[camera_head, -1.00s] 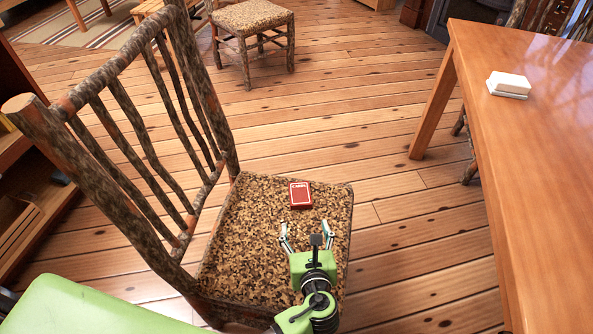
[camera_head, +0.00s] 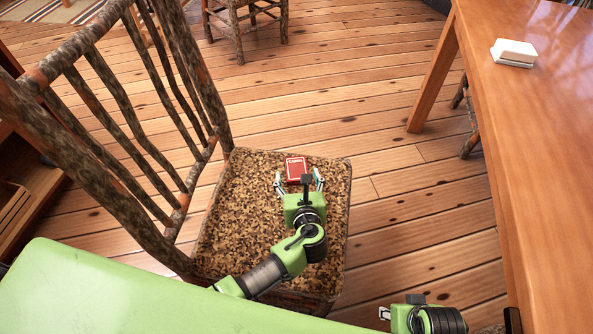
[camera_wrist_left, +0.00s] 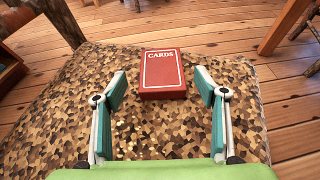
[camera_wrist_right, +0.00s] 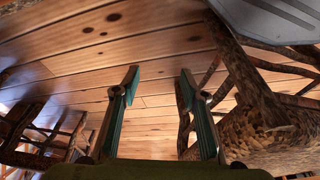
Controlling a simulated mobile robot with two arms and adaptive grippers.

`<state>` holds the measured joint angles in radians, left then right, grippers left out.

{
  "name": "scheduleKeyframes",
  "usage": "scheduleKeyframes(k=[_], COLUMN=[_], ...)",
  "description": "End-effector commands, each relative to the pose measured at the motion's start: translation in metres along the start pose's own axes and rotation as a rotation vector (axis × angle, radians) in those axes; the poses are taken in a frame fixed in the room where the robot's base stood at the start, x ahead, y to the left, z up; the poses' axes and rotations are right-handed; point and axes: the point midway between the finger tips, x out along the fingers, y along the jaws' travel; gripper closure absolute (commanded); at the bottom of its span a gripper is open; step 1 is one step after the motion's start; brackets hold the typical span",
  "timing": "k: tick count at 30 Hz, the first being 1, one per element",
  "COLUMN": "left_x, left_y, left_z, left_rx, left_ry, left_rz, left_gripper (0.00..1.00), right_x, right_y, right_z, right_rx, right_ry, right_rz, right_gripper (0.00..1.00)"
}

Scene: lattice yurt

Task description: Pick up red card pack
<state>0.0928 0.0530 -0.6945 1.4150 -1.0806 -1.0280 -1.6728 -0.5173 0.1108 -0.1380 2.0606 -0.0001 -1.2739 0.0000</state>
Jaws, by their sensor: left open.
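The red card pack (camera_head: 296,168) lies flat on the speckled seat of the wooden chair (camera_head: 250,215), near its far edge. My left gripper (camera_head: 298,182) is open over the seat, just on the near side of the pack. In the left wrist view the pack (camera_wrist_left: 162,73), marked "CARDS", sits just beyond and between the two spread fingertips (camera_wrist_left: 161,80). The fingers do not appear to touch it. My right gripper (camera_wrist_right: 157,80) is open and empty, with floorboards behind it; part of the right arm shows at the bottom of the head view.
The chair's branch backrest (camera_head: 130,110) rises on the left of the seat. A wooden table (camera_head: 530,130) with a small white box (camera_head: 513,52) stands on the right. Another chair (camera_head: 240,20) stands farther back. Open plank floor lies between.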

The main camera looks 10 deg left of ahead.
Motion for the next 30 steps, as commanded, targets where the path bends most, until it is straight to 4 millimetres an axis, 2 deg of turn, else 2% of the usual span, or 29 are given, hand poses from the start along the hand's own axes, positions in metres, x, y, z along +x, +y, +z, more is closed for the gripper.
scheduleKeyframes(k=[13,18,24,29,30], left_x=[0.044,0.049,0.049,0.049,0.049], left_y=[-0.002,-0.002,-0.002,-0.002,-0.002], left_z=[0.004,0.005,0.006,0.005,0.005], left_rx=[0.001,0.000,0.000,0.001,0.001], left_ry=[-0.001,0.000,0.000,0.000,0.000], left_rz=[0.001,0.000,0.000,0.000,0.000], left_gripper=[0.35,0.35,0.35,0.76,0.78], right_x=[-0.056,-0.065,-0.065,-0.065,-0.065], right_y=[0.003,0.003,0.003,0.003,0.003], right_z=[-0.011,-0.011,-0.011,-0.011,-0.012], right_rx=[0.004,0.004,0.004,0.005,0.005], right_ry=[0.032,0.034,0.034,0.034,0.034], right_rz=[0.006,0.006,0.006,0.006,0.006], right_gripper=[0.60,0.60,0.60,0.60,0.60])
